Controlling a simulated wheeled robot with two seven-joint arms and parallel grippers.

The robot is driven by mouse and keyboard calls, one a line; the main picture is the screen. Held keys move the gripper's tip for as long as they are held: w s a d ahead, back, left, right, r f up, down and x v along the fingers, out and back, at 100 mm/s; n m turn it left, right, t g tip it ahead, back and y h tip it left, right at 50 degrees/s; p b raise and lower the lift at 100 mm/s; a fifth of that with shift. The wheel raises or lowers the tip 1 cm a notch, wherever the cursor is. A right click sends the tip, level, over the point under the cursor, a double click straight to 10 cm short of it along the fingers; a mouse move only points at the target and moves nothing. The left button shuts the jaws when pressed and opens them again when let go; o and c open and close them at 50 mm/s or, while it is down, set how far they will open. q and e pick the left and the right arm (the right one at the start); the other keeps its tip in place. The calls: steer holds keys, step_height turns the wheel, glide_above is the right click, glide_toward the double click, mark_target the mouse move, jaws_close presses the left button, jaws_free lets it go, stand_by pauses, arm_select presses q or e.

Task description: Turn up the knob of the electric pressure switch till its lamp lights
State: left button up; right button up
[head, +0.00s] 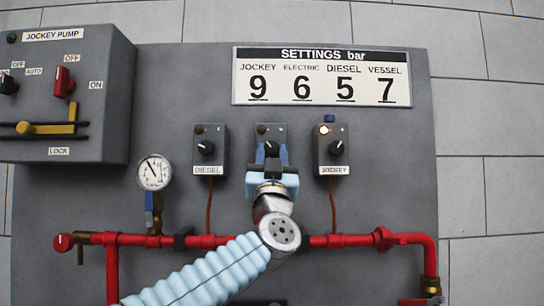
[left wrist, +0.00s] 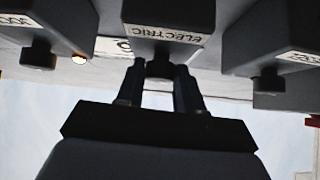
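The electric pressure switch (head: 271,132) is the middle of three grey boxes on the panel. Its lamp (head: 262,130) at the top left is dark. Its black knob (head: 271,149) sits between the fingertips of my left gripper (head: 270,156). In the left wrist view the box reads ELECTRIC upside down, and the two fingers (left wrist: 160,75) stand on either side of the knob (left wrist: 159,69), with no clear gap showing. The box's own label is hidden in the head view by the gripper. My right gripper is in neither view.
The diesel switch (head: 210,150) stands to the left, lamp dark; the jockey switch (head: 331,150) stands to the right, lamp lit. A settings board (head: 321,77) gives electric as 6. A gauge (head: 154,172) and red pipe (head: 215,241) lie lower; a jockey pump box (head: 100,85) is at upper left.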

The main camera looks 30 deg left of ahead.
arm_select(q)
steer(key=o, duration=0.4)
steer(key=shift+b+v, duration=2.65)
steer(key=shift+v, duration=4.3)
